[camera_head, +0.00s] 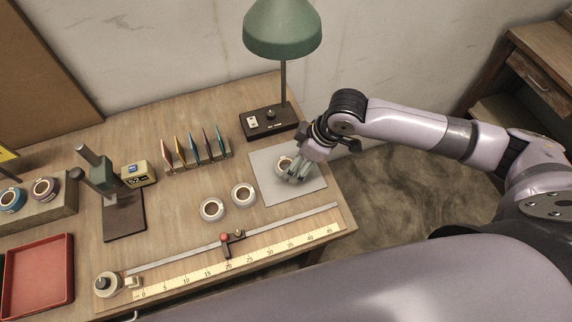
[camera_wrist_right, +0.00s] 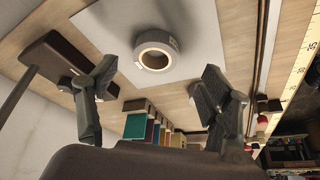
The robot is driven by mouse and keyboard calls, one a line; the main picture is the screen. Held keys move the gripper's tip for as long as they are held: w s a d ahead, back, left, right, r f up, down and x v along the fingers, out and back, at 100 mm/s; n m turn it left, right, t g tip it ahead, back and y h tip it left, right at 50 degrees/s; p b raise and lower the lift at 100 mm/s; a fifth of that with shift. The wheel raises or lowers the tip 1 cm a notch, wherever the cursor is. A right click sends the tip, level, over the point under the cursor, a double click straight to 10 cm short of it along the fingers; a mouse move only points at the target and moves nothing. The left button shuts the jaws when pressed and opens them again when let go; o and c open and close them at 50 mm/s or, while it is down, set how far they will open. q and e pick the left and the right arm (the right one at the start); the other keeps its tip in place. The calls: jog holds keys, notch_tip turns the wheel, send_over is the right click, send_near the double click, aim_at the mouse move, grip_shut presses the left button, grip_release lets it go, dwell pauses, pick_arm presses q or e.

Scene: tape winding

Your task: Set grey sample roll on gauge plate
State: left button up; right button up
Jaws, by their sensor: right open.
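A pale grey-white tape roll (camera_head: 280,161) lies flat on the light grey sheet (camera_head: 310,188) at the right of the table. My right gripper (camera_head: 294,177) is over the sheet beside it and partly covers it. In the right wrist view the roll (camera_wrist_right: 152,36) shows between and beyond the two spread fingers (camera_wrist_right: 157,72), with no finger touching it that I can see. The dark gauge plate (camera_head: 124,224) is at the left under the gauge stand (camera_head: 107,170); its visible top is bare. My left gripper is not in view.
Two similar rolls (camera_head: 212,201) (camera_head: 234,190) lie left of the sheet. A ruler rail (camera_head: 180,255) runs along the front. Colored cards (camera_head: 196,157) stand behind. The lamp (camera_head: 283,85), a display (camera_head: 139,174), a roll block (camera_head: 50,206) and a red tray (camera_head: 40,262) surround the workspace.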

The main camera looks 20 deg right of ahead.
aim_at(283, 169)
jog(key=x, duration=0.1)
jog(key=p+x, duration=0.1)
jog(key=x, duration=0.3)
jog(key=shift+w+a, duration=0.1)
jog(key=shift+w, duration=0.3)
jog(key=c, duration=1.1)
notch_tip(283, 169, up, 10)
jog(key=shift+r+b, duration=0.1)
jog(key=shift+b, duration=0.4)
